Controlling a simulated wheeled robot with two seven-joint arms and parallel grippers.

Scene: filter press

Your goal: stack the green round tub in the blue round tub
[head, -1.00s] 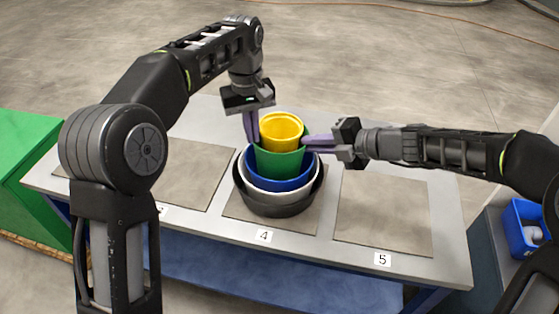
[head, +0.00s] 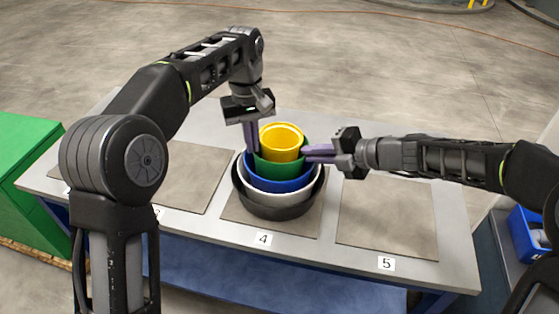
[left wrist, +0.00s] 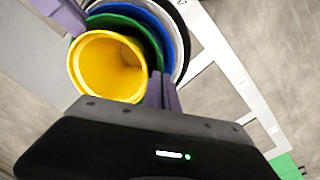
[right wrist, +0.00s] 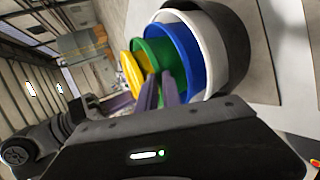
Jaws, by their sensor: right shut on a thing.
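The green round tub (head: 278,170) sits inside the blue round tub (head: 277,184), its upper wall showing above the blue rim. A yellow tub (head: 281,143) stands inside the green one. My right gripper (head: 308,153) is shut on the green tub's rim at its right side. The right wrist view shows its fingers at the green tub (right wrist: 157,65). My left gripper (head: 253,138) points down at the left of the yellow tub. In the left wrist view its fingers are spread, with the yellow tub (left wrist: 100,72) between them. Whether the green tub touches the blue tub's bottom is hidden.
The blue tub stands in a white tub (head: 275,197), inside a black one (head: 272,211), on the mat labelled 4. The mat (head: 387,215) labelled 5 is bare, as is the mat (head: 185,178) to the left. A green block (head: 25,170) stands left of the table.

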